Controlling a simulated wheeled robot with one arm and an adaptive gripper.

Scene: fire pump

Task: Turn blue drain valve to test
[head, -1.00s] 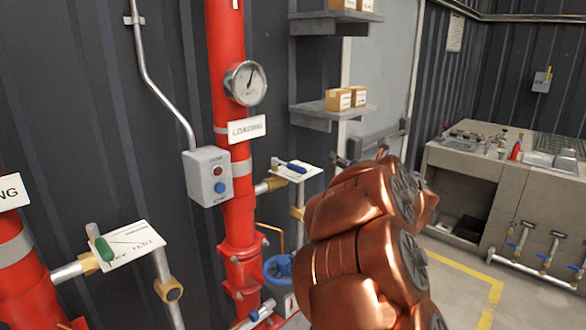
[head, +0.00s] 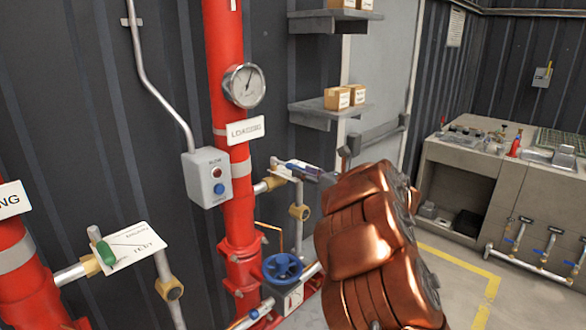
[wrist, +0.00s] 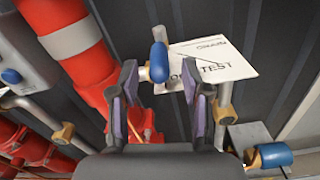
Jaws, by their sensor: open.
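The blue drain valve handle (wrist: 158,62) stands out in front of a white plate (wrist: 215,66) marked "TEST" in the wrist view. My gripper (wrist: 159,72) is open, with one finger on each side of the handle's line. The handle appears between or just beyond the fingertips; I cannot tell whether they touch it. In the head view my gripper (head: 312,172) reaches the valve beside the red "LOADING" pipe from the right.
A switch box (head: 207,177), gauge (head: 244,86) and blue handwheel (head: 283,267) are close by. A green-handled valve (head: 103,249) is at left. Another blue handle (wrist: 271,155) shows low right in the wrist view. Shelves (head: 327,113) are above; floor is clear at right.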

